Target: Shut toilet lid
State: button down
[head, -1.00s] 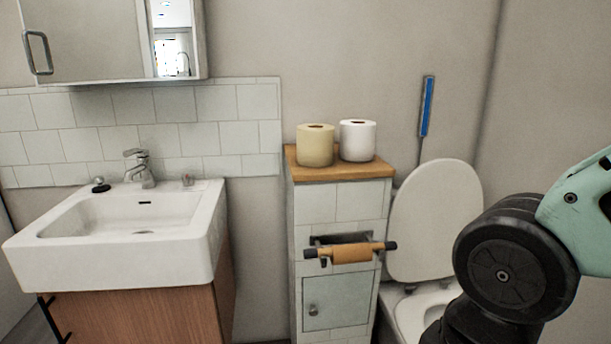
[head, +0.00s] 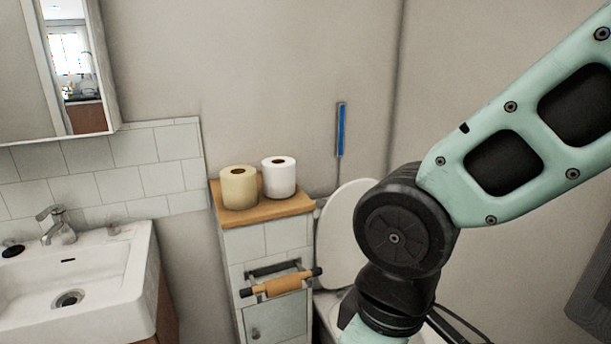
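The white toilet lid (head: 338,232) stands raised, leaning back toward the wall, in the right half of the head view. My arm covers its right side and lower right part. A small part of the toilet bowl (head: 326,308) shows below the lid. My arm reaches in from the right and bends down in front of the toilet. My gripper is below the bottom edge of the view, so whether it touches anything is hidden.
A narrow tiled cabinet (head: 262,240) with two paper rolls on its wooden top stands left of the toilet. A roll holder (head: 282,285) sticks out from its front. A white sink (head: 110,300) is at the far left. A blue-handled brush (head: 341,130) is behind the lid.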

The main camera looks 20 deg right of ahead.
aim_at(337, 251)
jog(key=i+j, duration=0.2)
jog(key=i, duration=0.15)
jog(key=i+j, duration=0.15)
jog(key=i, duration=0.25)
jog(key=i+j, duration=0.2)
jog(key=i, duration=0.15)
